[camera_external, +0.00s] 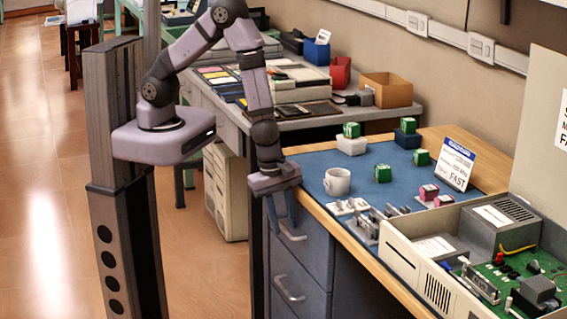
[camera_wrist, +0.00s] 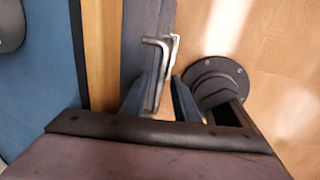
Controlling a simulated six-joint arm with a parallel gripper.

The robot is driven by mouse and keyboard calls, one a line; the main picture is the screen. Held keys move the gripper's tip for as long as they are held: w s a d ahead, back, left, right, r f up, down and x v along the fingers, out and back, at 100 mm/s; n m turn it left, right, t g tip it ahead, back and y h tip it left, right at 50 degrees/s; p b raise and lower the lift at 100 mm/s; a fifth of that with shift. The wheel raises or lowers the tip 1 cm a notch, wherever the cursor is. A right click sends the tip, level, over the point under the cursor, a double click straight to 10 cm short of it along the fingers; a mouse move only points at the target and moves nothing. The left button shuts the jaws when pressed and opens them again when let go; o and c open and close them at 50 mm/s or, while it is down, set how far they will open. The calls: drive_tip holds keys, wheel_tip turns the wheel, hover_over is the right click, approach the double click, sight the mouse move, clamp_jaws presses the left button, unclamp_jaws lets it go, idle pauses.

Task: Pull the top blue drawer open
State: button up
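The blue-grey top drawer (camera_external: 312,250) is in the cabinet under the table edge and looks closed. Its metal bar handle (camera_external: 292,234) is on its front, and the handle also shows in the wrist view (camera_wrist: 167,48). My gripper (camera_external: 281,214) points down just above and at this handle. In the wrist view my gripper (camera_wrist: 160,92) has its two blue fingers apart, one on each side of the handle's line. I cannot tell whether either finger touches the handle. A second drawer (camera_external: 300,280) with a similar handle (camera_external: 289,290) is below.
The wooden table edge (camera_external: 340,238) and blue mat (camera_external: 350,202) lie right of my gripper. A white mug (camera_external: 337,181), green blocks and an open electronics case (camera_external: 400,257) stand on the table. Open floor (camera_external: 205,265) lies left of the drawers.

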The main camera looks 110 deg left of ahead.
drive_tip(key=shift+c, duration=0.7)
clamp_jaws()
drive_tip(key=s+d+b, duration=0.3)
drive_tip(key=s+d, duration=0.7)
drive_tip(key=shift+o, duration=0.7)
unclamp_jaws()
drive_tip(key=shift+r, duration=0.15)
